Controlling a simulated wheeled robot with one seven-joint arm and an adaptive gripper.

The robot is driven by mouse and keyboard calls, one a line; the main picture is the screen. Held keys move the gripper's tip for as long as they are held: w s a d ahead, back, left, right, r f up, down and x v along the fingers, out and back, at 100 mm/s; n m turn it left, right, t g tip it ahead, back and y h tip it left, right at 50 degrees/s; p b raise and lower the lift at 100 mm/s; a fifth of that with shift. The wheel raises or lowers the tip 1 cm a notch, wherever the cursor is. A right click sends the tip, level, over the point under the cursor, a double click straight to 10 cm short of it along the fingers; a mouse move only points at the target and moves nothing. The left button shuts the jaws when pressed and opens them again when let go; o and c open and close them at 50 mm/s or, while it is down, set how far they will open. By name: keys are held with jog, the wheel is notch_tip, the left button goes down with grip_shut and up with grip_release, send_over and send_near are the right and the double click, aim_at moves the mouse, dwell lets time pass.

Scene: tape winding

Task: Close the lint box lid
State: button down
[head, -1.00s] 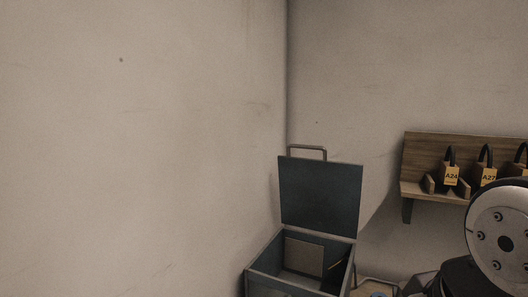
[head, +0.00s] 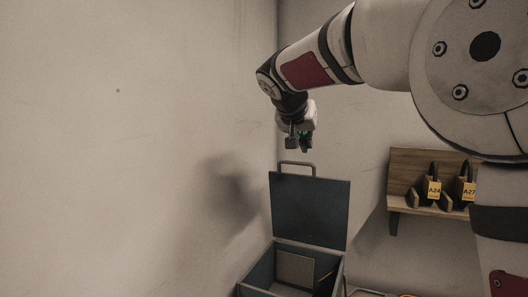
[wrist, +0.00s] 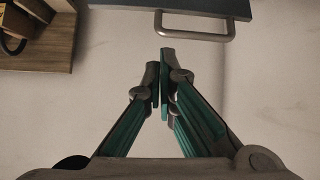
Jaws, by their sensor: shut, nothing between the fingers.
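The lint box (head: 262,268) is a dark grey open box at the bottom of the head view. Its lid (head: 310,212) stands upright, open, with a metal handle (head: 297,164) on its top edge. My gripper (head: 299,146) is above the lid's top edge, close to the handle in the picture, pointing down. In the wrist view the fingers (wrist: 164,58) are together and empty. The handle (wrist: 196,38) and an edge of the lid (wrist: 205,7) show ahead of the fingertips, apart from them.
A wooden wall shelf (head: 425,208) with tagged black items stands to the right of the box; it also shows in the wrist view (wrist: 45,45). Plain walls meet in a corner behind the box. A flat light panel (head: 294,268) is inside the box.

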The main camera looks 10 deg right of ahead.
jog(key=w+a+r+t, duration=0.1)
jog(key=w+r, duration=0.1)
jog(key=w, duration=0.3)
jog(key=shift+m+h, duration=0.3)
jog(key=shift+m, duration=0.1)
jog(key=w+f+p, duration=0.1)
jog(key=f, duration=0.1)
jog(key=w+d+f+p, duration=0.1)
jog(key=f, duration=0.1)
jog(key=w+d+f+p, duration=0.1)
jog(key=w+f, duration=0.1)
jog(key=shift+d+f, duration=0.2)
jog(key=shift+f, duration=0.2)
jog(key=shift+a+f, duration=0.15)
jog(key=shift+a, duration=0.05)
